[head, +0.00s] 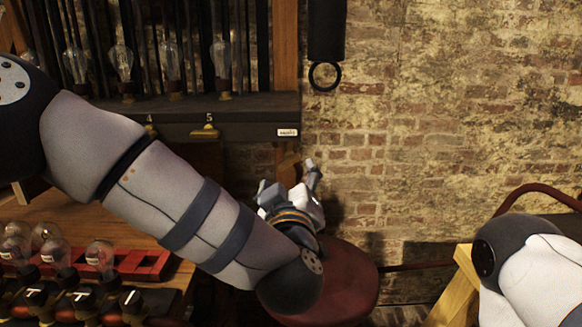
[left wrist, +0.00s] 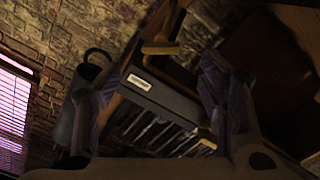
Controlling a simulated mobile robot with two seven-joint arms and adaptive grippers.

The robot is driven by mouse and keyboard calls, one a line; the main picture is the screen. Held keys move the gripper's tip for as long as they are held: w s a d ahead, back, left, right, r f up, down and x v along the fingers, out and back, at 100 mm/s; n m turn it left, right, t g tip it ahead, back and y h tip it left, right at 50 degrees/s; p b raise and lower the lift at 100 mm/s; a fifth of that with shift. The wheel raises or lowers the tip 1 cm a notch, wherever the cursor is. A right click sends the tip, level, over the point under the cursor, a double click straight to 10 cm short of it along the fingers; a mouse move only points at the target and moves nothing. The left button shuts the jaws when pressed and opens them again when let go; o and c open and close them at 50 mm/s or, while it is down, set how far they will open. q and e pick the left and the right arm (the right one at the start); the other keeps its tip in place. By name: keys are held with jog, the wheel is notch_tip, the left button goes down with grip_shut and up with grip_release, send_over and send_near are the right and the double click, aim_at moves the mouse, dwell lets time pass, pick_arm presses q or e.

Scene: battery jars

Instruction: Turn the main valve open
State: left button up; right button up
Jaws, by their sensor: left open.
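My left gripper (head: 290,180) is open, its fingers spread and nothing between them. The left wrist view shows both fingers of the left gripper (left wrist: 155,98), with the labelled end of the unit beyond the gap. A brass-coloured bar with a crosspiece (left wrist: 160,48) stands above that end in the left wrist view. It may be the main valve's handle, but I cannot tell for sure. No gripper touches it visibly. My right gripper is out of view; only part of the right arm shows.
The dark shelf unit (head: 240,112) holds several clear bulbs and has a white label (head: 287,132). A black cylinder with a ring (head: 325,75) hangs on the brick wall. A dark red round surface (head: 345,280) lies below my left gripper. Bulbs and a red rack (head: 150,264) stand lower left.

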aim_at(289, 164)
pick_arm(q)
jog(key=w, duration=0.8)
jog(key=c, duration=1.2)
